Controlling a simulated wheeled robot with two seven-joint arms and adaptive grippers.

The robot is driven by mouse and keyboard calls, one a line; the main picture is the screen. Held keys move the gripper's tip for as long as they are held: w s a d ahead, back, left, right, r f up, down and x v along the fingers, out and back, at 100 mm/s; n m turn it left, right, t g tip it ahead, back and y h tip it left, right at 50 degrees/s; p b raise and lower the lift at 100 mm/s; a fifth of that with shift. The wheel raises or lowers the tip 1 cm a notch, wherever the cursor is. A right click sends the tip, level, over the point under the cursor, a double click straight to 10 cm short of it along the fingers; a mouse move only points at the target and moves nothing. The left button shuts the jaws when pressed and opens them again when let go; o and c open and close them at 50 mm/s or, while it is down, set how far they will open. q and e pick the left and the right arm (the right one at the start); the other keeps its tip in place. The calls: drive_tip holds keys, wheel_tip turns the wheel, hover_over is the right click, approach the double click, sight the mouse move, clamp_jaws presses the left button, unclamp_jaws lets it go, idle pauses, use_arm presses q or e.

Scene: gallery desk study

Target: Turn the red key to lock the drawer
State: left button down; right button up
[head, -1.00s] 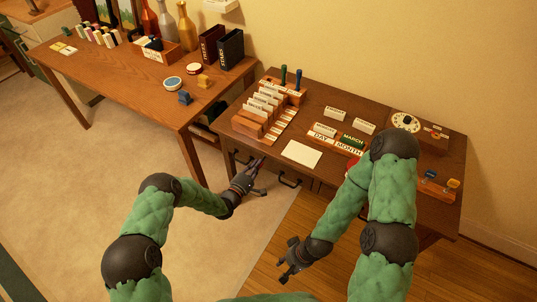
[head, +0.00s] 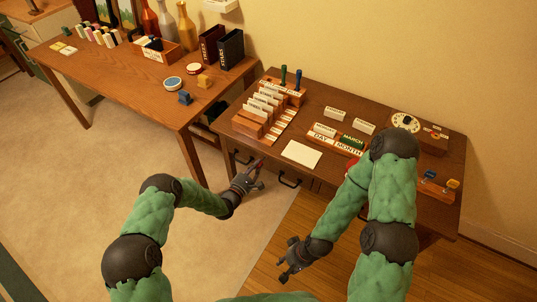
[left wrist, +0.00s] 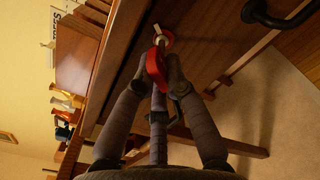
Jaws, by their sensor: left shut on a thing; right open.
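The red key (left wrist: 156,64) is between the fingertips of my left gripper (left wrist: 160,78), which is shut on it. A red ring and a pale metal piece show just beyond it, against the wooden drawer front (left wrist: 205,45). How far the key is seated or turned is hard to tell. In the head view my left gripper (head: 255,172) is at the front of the right-hand desk, by the dark drawer handles, and the key is only a small hint of red. My right gripper (head: 284,272) is open and empty, low over the floor in front of the desk.
A black drawer handle (head: 289,182) sticks out right of my left gripper. The desk top holds a card rack (head: 262,112), a white paper (head: 301,152), calendar blocks (head: 336,140) and a dial phone (head: 405,121). A second desk (head: 120,75) stands at the left.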

use_arm(q)
drive_tip(key=shift+w+a+r+n, duration=0.15)
drive_tip(key=shift+w+r+n, duration=0.15)
drive_tip(key=shift+w+r, duration=0.25)
drive_tip(key=shift+s+n, duration=0.1)
drive_tip(key=shift+n, duration=2.5)
drive_tip(key=c, duration=1.2)
unclamp_jaws()
drive_tip(key=shift+s, duration=0.1)
drive_tip(key=shift+s+f, duration=0.1)
drive_tip(key=shift+f, duration=0.1)
drive_tip(key=o, duration=0.5)
drive_tip(key=shift+s+f, duration=0.1)
drive_tip(key=shift+f, duration=0.05)
drive_tip(key=shift+c, duration=0.2)
drive_tip(key=shift+s, duration=0.1)
